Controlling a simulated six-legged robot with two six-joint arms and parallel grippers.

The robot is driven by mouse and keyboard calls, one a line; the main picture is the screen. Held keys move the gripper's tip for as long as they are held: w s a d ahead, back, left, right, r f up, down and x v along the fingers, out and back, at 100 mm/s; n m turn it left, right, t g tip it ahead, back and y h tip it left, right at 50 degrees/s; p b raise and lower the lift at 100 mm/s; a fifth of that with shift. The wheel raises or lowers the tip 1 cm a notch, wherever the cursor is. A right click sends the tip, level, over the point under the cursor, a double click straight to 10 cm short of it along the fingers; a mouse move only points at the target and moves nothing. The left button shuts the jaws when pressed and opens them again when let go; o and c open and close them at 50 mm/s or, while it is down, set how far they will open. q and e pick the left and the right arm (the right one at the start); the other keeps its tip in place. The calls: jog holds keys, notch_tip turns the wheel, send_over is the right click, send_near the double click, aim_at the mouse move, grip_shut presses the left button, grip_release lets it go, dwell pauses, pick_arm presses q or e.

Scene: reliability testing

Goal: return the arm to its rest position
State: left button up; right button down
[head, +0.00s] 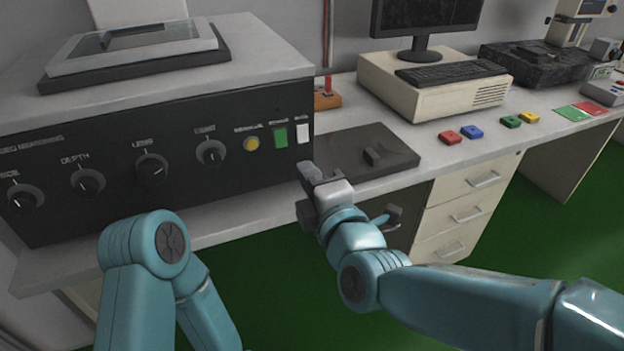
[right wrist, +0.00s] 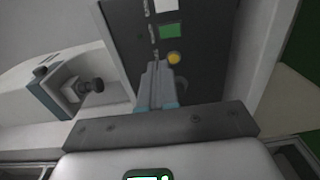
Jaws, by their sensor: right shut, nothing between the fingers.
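My right arm reaches in from the right in the head view. Its gripper (head: 306,172) is shut and empty, in front of the lower right part of the black control panel (head: 110,205), below the white button. In the right wrist view the closed fingers (right wrist: 157,80) point toward the panel, close to the yellow button (right wrist: 174,58); I cannot tell whether they touch anything. My left arm is at the lower left of the head view, bent at its joint, and its gripper is out of view.
The panel has several knobs, a yellow button (head: 251,144), a green button (head: 281,138) and a white button (head: 303,133). A dark flat plate (head: 400,150) lies on the bench right of the gripper. A computer (head: 430,90) and coloured blocks stand farther right. Green floor is open below.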

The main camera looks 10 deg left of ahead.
jog(key=shift+s+d, duration=0.35)
jog(key=shift+s, duration=0.1)
